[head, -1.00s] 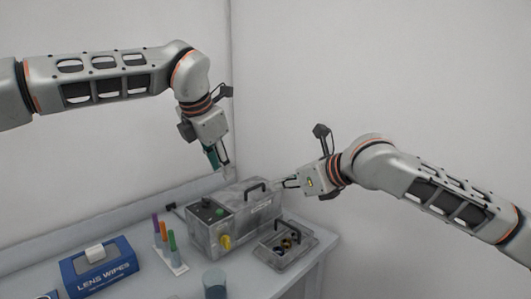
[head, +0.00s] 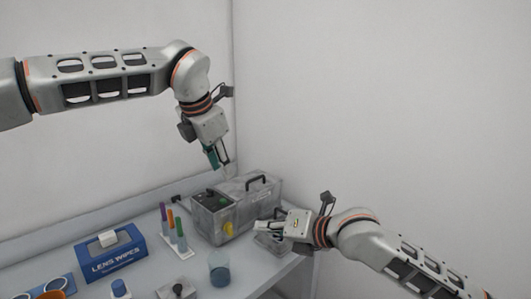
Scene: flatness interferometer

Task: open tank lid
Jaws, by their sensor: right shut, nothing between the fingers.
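The tank (head: 208,222) is a grey metal box with buttons and a yellow knob on its front, at the back of the bench. Its lid (head: 240,186) lies on top, with a black handle (head: 257,179). My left gripper (head: 226,170) points down above the tank's back left part. A green piece shows beside its fingers, and I cannot tell whether the fingers hold it. My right gripper (head: 261,228) is shut and empty, in front of the tank and above a small grey tray (head: 268,246), which it mostly hides.
A blue lens wipes box (head: 110,257) stands at the left. A blue-capped bottle (head: 121,289) is at the bottom edge. Walls close off the back.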

